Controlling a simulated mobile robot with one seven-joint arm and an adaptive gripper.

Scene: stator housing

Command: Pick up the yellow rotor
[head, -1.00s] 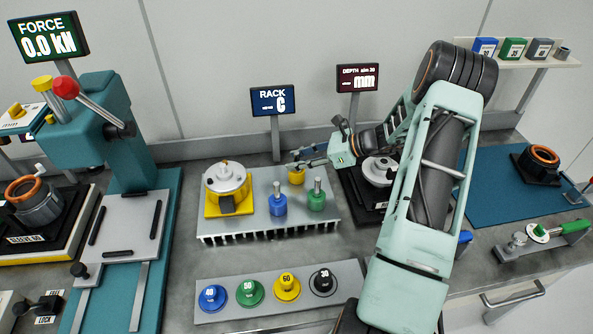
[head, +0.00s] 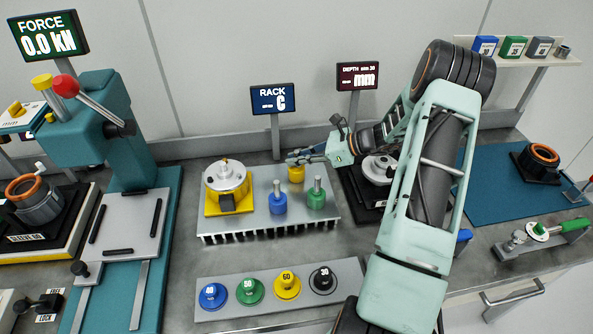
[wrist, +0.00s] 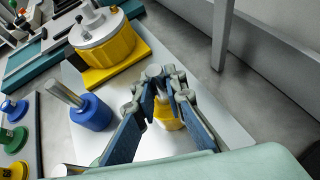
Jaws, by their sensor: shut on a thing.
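The yellow rotor (head: 296,173) stands at the back of the grey rack (head: 260,182), with its lower body in plain sight. My gripper (head: 291,158) comes in from the right, just above the rotor's body. In the wrist view, the two fingers (wrist: 162,92) are closed in on the upper part of the yellow rotor (wrist: 168,117), around its shaft. The fingers hide most of the shaft. The rotor looks upright and at rack level; I cannot tell whether it is clear of the rack.
A blue rotor (head: 278,203) and a green rotor (head: 316,196) stand in front on the rack. A yellow-based round housing (head: 227,181) sits at its left. The RACK display (head: 272,99) stands behind. Coloured numbered caps (head: 287,286) lie on a front tray.

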